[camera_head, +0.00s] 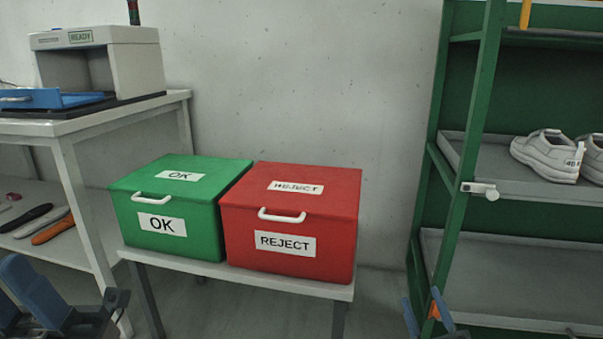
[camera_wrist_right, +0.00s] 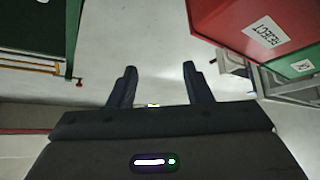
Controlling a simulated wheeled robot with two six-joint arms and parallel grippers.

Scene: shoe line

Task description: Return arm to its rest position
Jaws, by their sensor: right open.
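My right gripper (camera_head: 428,314) shows at the bottom edge of the head view, in front of the green rack. In the right wrist view its two fingers (camera_wrist_right: 160,82) stand wide apart with nothing between their tips. A small orange piece (camera_head: 434,305) shows by the fingers in the head view; I cannot tell what it belongs to. My left arm's blue-grey end (camera_head: 45,298) shows at the lower left corner, partly cut off, and its jaws cannot be made out.
A closed green OK box (camera_head: 205,238) and red REJECT box (camera_head: 290,262) stand on a low table (camera_head: 310,288). The green rack (camera_head: 449,230) at the right holds white shoes (camera_head: 547,155). A bench (camera_head: 75,123) with a grey READY machine (camera_head: 135,65) stands at the left.

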